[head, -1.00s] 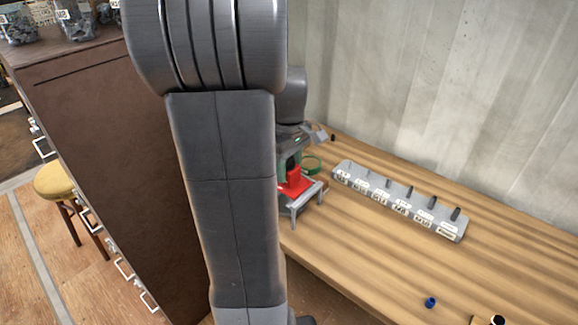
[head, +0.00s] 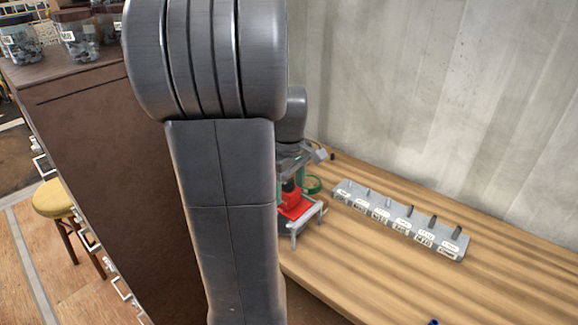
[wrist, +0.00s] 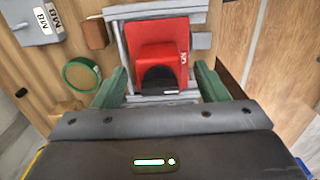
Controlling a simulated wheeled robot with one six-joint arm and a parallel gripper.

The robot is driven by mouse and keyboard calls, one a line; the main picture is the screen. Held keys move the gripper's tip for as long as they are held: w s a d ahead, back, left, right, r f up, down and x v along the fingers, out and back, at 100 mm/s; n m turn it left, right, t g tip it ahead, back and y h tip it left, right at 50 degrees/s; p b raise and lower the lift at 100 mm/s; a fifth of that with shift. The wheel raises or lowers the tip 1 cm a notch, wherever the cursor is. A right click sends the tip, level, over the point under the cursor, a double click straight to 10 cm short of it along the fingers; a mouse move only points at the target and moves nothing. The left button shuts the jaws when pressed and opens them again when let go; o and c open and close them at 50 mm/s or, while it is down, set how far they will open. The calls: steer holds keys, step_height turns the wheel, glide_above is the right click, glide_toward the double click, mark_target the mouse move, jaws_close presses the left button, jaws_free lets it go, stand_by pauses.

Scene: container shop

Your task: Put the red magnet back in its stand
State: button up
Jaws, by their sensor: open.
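The red magnet (wrist: 160,52) has a raised red block with a black end and shows a white mark at its side. In the wrist view it lies within the outline of its grey stand (wrist: 119,42); I cannot tell whether it is fully seated. In the head view the magnet (head: 293,206) and the stand (head: 314,219) are at the table's left end, partly behind my arm. My gripper (wrist: 162,72) is open, with its green fingers apart on either side of the magnet's near end. I cannot see contact.
A green-rimmed round item (wrist: 81,75) and a small brown block (wrist: 95,34) lie beside the stand. A grey labelled rack with pegs (head: 400,218) stands to the right on the table. A blue piece (head: 433,322) is at the bottom edge. The table's edge is close to the stand.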

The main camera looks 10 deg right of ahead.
step_height(320, 180, up, 13)
stand_by(0.3)
step_height(320, 180, down, 14)
steer(key=shift+r, duration=0.2)
stand_by(0.6)
